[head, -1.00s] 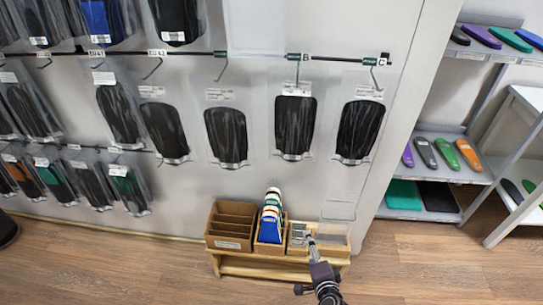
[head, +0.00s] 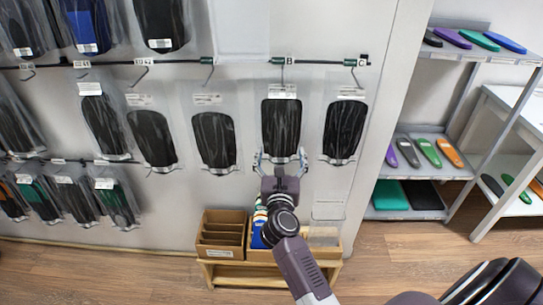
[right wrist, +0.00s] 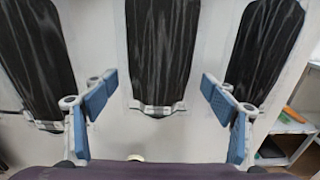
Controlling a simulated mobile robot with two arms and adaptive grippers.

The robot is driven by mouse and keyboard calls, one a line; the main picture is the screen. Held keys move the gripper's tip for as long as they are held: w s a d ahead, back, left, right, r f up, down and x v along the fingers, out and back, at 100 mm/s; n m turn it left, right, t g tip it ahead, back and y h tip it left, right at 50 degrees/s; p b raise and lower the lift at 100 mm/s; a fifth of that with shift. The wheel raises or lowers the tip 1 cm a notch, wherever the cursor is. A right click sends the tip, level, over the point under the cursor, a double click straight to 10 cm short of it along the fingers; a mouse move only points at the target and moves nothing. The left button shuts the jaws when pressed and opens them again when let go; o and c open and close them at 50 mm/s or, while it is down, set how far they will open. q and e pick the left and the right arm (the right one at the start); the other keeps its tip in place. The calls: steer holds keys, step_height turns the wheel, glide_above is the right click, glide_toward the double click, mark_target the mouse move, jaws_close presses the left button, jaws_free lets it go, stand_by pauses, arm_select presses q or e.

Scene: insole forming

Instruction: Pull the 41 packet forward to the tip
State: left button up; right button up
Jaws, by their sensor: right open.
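Clear packets with black insoles hang from hooks on the wall rail. My right gripper (head: 280,160) is open, at the lower end of the packet under the B tag (head: 281,122). In the right wrist view the open blue fingers (right wrist: 157,95) stand either side of the lower end of a black packet (right wrist: 160,50), with nothing between them gripped. Whether they touch its clear sleeve cannot be told. My left gripper is out of view.
Neighbouring packets hang close on the left (head: 215,140) and right (head: 344,130). A wooden stand (head: 225,272) with boxes is below my right arm. Shelves with coloured insoles (head: 430,152) stand at the right.

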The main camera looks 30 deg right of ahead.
mark_target(281, 136)
steer(key=shift+x, duration=3.95)
steer(key=c, duration=1.3)
steer(key=shift+a, duration=0.1)
